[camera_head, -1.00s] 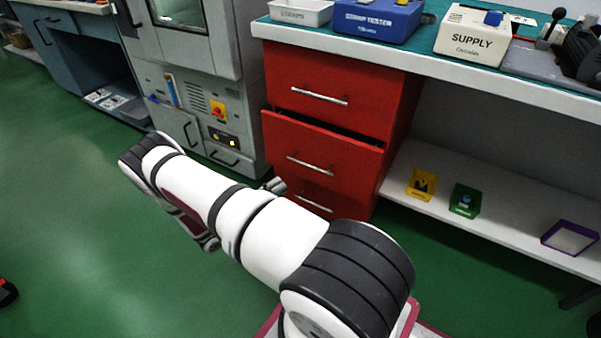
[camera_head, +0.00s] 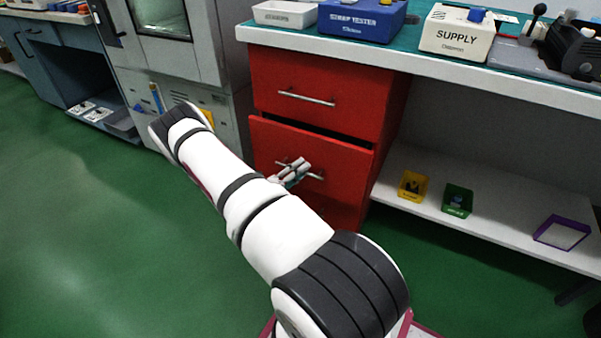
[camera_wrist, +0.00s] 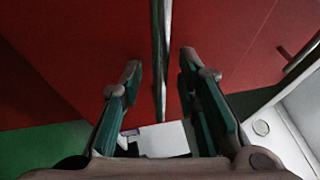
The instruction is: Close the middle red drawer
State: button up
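The middle red drawer (camera_head: 345,172) is in the red cabinet under the bench. It stands slightly out, with a dark gap along its top edge. Its silver bar handle (camera_head: 316,176) is partly hidden by my gripper (camera_head: 297,171), which is at the drawer front. In the wrist view the handle (camera_wrist: 160,45) runs upright between the two fingers of my gripper (camera_wrist: 160,66). The fingers are apart, with space on both sides of the bar. I cannot tell whether they touch the drawer front.
The top red drawer (camera_head: 320,85) above looks shut. The lower drawer is mostly hidden behind my arm. A white shelf (camera_head: 480,215) to the right holds a yellow bin (camera_head: 412,185), a green bin (camera_head: 457,201) and a purple-rimmed bin (camera_head: 562,233). Green floor is clear at left.

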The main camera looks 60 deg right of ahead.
jog(key=shift+d, duration=0.1)
grip_shut()
jog(key=d, duration=0.3)
jog(key=d+b, duration=0.1)
jog(key=shift+w+d, duration=0.25)
grip_release()
jog(key=shift+d, duration=0.1)
